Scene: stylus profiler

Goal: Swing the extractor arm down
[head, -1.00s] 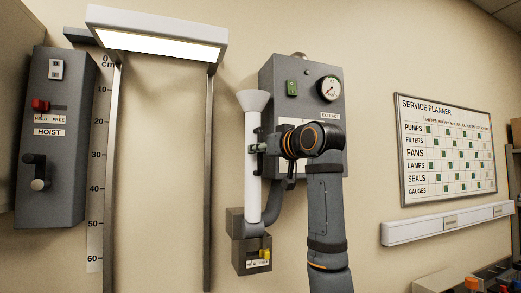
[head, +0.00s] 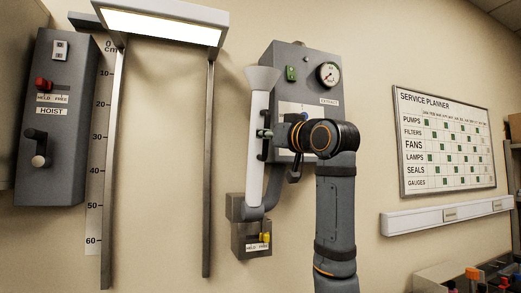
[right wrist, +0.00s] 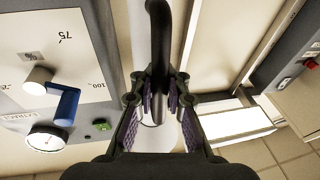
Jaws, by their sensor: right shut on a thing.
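The extractor arm (head: 258,135) is a white tube with a funnel-shaped hood at its top. It stands nearly upright in the head view, its top leaning slightly right. Its foot sits at a grey wall box with a yellow lever (head: 265,238) at the right end of a HELD/FREE label. My right gripper (head: 267,134) is at the tube's right side, shut on its dark handle. The right wrist view shows the black handle (right wrist: 159,45) between the fingers. My left gripper is not in view.
The grey extract panel (head: 279,62) with a gauge is behind my right arm. A lamp hood (head: 160,27) on two posts and the hoist box (head: 57,150) stand left. The service planner (head: 445,145) hangs right. Bare wall lies between the right post and tube.

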